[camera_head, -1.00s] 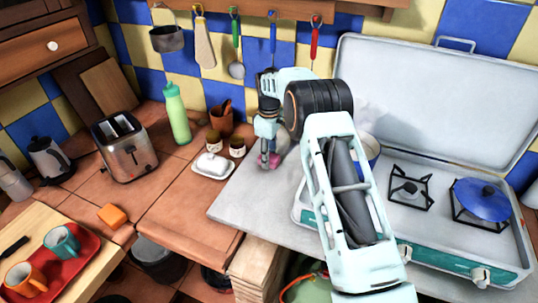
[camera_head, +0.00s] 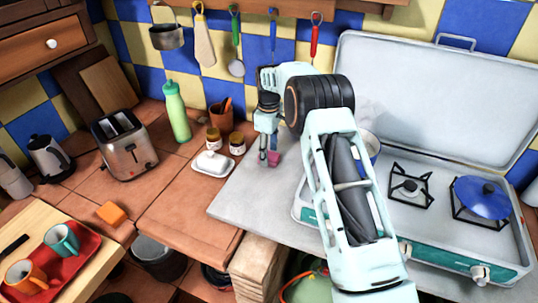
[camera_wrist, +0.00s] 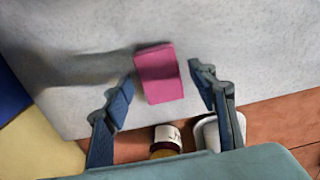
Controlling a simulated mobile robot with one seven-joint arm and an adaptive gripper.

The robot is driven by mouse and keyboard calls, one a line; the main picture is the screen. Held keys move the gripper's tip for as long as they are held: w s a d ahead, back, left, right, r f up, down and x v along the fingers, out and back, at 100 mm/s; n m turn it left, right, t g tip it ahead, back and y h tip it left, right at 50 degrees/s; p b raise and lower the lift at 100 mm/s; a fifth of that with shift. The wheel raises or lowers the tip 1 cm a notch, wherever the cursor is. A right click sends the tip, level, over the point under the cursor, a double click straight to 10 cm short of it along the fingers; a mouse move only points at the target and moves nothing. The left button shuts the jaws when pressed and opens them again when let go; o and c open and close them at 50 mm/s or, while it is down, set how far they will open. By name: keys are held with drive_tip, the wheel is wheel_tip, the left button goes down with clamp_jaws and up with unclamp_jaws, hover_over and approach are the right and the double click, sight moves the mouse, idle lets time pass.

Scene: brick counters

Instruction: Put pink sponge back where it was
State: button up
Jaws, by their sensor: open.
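The pink sponge (camera_head: 274,159) is on the grey slab beside the camping stove. In the wrist view the pink sponge (camera_wrist: 159,74) appears as an upright block shape against the pale grey surface. My gripper (camera_head: 268,157) points down at the sponge, and its fingers partly overlap it in the head view. In the wrist view my gripper (camera_wrist: 165,86) is open, with one blue finger on each side of the sponge and a visible gap on both sides.
The open camping stove (camera_head: 440,245) stands to the right, with a blue lid (camera_head: 482,197) on it. A white butter dish (camera_head: 213,163) and two small jars (camera_head: 214,139) are close on the left. An orange sponge (camera_head: 111,213) lies on the tiled counter farther left.

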sight(269, 155)
wheel_tip(269, 155, up, 11)
drive_tip(key=shift+b, duration=0.45)
